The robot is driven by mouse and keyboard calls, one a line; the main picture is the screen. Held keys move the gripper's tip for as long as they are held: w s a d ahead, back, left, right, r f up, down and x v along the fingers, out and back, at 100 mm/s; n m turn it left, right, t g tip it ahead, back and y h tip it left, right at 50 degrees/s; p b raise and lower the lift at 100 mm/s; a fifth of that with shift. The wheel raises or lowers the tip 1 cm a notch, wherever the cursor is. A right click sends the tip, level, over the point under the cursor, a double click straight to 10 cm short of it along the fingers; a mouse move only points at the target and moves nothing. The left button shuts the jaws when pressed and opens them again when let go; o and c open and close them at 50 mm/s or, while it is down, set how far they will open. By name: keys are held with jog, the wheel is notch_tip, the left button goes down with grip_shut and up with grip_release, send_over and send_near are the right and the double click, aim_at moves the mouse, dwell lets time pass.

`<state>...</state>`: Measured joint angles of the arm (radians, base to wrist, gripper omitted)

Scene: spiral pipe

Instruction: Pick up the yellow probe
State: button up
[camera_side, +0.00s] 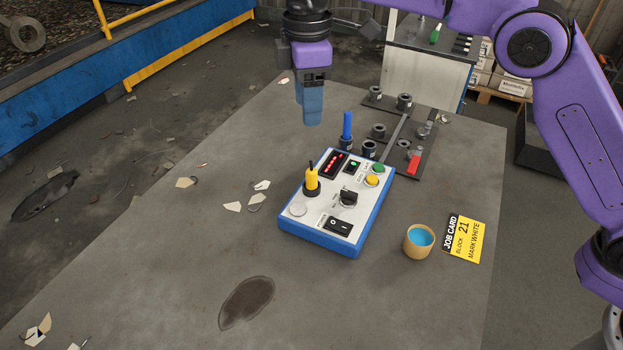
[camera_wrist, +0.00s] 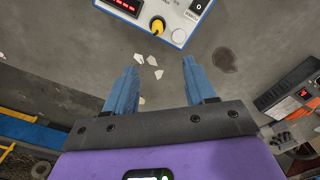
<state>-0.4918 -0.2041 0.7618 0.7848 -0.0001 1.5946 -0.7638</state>
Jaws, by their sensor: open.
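The yellow probe (camera_side: 312,179) stands upright with its black tip up, seated in a socket on the left side of the control box (camera_side: 322,238). In the wrist view the probe (camera_wrist: 156,26) is at the top, near the edge of the control box (camera_wrist: 178,37), beyond my fingertips. My gripper (camera_side: 312,122), with blue fingers, hangs above the table behind and level with the probe in the side view. In the wrist view my gripper (camera_wrist: 160,65) has its two blue fingers wide apart with nothing between them.
A cup (camera_side: 418,241) and a yellow job card (camera_side: 463,239) are at right. Paper scraps (camera_side: 255,199) lie left. The front-left table is mostly clear.

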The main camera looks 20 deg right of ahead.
send_near(311, 171)
jog(key=f, duration=0.5)
jog(key=shift+s+a+f, duration=0.15)
jog(key=shift+a+f, duration=0.05)
jog(key=shift+f, duration=0.05)
jog(key=shift+d+f, duration=0.15)
jog(key=shift+f, duration=1.2)
jog(key=shift+d+f, duration=0.1)
jog(key=shift+f, duration=1.2)
grip_shut()
